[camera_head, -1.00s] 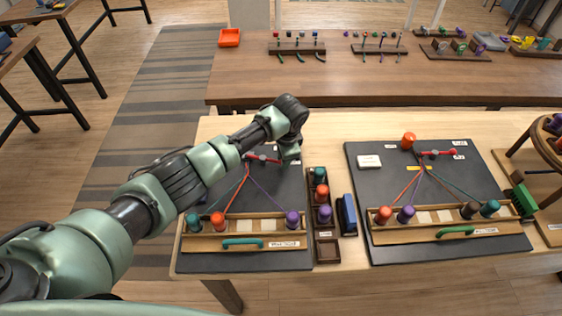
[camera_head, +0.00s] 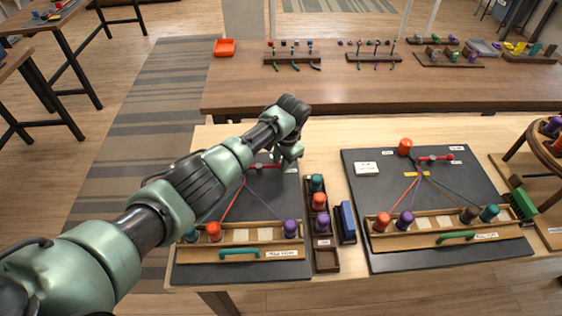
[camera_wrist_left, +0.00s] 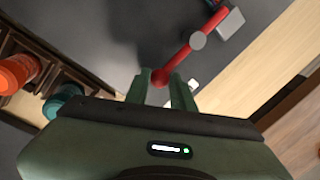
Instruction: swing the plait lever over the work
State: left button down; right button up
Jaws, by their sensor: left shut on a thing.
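The red plait lever (camera_head: 262,166) lies at the top of the left dark braiding board (camera_head: 207,272), partly hidden by my arm. In the left wrist view the lever (camera_wrist_left: 188,49) runs from a grey pivot down to a round red end between my fingers. My left gripper (camera_head: 281,167) is shut on that end; its fingers (camera_wrist_left: 164,80) stand on both sides of it. Red and purple cords run from the lever's pivot to bobbins in the wooden rack (camera_head: 260,241), with an orange bobbin (camera_head: 214,231) and a purple one (camera_head: 290,229). My right gripper is out of view.
A bobbin tray (camera_head: 326,259) and a blue block (camera_head: 346,222) stand right of the left board. A second board (camera_head: 385,262) with its own red lever (camera_head: 436,158) lies further right. A round wooden stand is at the right edge. A back table holds racks.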

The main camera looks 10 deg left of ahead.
pick_arm(q)
jog(key=shift+s+a+f, duration=0.2)
jog(key=shift+f, duration=0.05)
jog(key=c, duration=1.2)
grip_release()
jog(key=shift+r, duration=0.15)
jog(key=shift+w, duration=0.1)
jog(key=shift+d+r, duration=0.1)
jog(key=shift+r, duration=0.15)
notch_tip(320, 180, up, 7)
jog(key=s, duration=0.1)
jog(key=shift+d, duration=0.45)
